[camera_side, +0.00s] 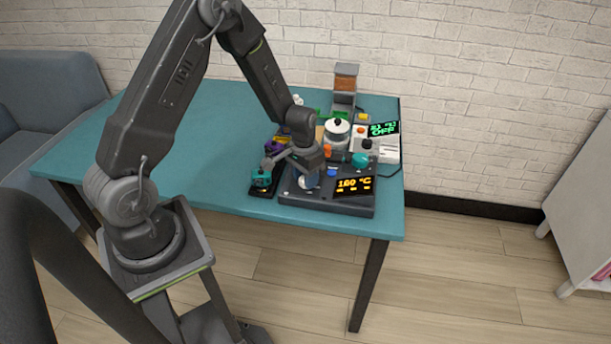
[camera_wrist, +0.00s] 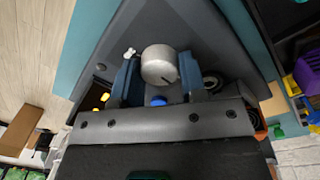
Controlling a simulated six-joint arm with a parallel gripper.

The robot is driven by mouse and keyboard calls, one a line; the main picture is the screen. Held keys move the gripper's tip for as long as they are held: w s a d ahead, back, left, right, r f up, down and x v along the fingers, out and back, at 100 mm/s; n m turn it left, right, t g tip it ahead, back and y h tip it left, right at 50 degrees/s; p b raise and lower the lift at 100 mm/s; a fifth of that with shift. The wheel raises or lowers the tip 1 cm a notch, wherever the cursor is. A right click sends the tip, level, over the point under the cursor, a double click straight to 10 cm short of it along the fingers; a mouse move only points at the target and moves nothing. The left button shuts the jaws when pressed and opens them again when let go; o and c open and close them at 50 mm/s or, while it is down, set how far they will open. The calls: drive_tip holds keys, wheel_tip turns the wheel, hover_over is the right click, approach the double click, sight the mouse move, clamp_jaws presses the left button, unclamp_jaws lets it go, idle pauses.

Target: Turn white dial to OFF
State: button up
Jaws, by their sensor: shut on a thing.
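The white dial (camera_wrist: 160,64) looks pale grey in the wrist view, with a dark mark on its lower right edge. It sits on a dark control box (camera_side: 322,203) whose display (camera_side: 353,186) reads about 180 °C in orange. My gripper (camera_wrist: 159,68) has one blue finger on each side of the dial and is shut on it. In the side view, my gripper (camera_side: 308,171) reaches down over the left part of the box and partly hides the dial (camera_side: 308,182). No OFF marking beside the dial is readable.
A blue button (camera_wrist: 158,101) lies just below the dial. A second unit with a green display (camera_side: 383,129) reading OFF stands behind the box. A teal-topped device (camera_side: 262,178) is at the left. The left part of the teal table (camera_side: 180,120) is clear.

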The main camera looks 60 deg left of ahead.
sight(303, 176)
drive_tip(key=shift+w+n, duration=0.1)
drive_tip(key=shift+n, duration=0.4)
drive_tip(key=o, duration=0.9)
drive_tip(key=shift+o, duration=0.2)
wheel_tip(303, 176, up, 14)
drive_tip(key=shift+a, duration=0.4)
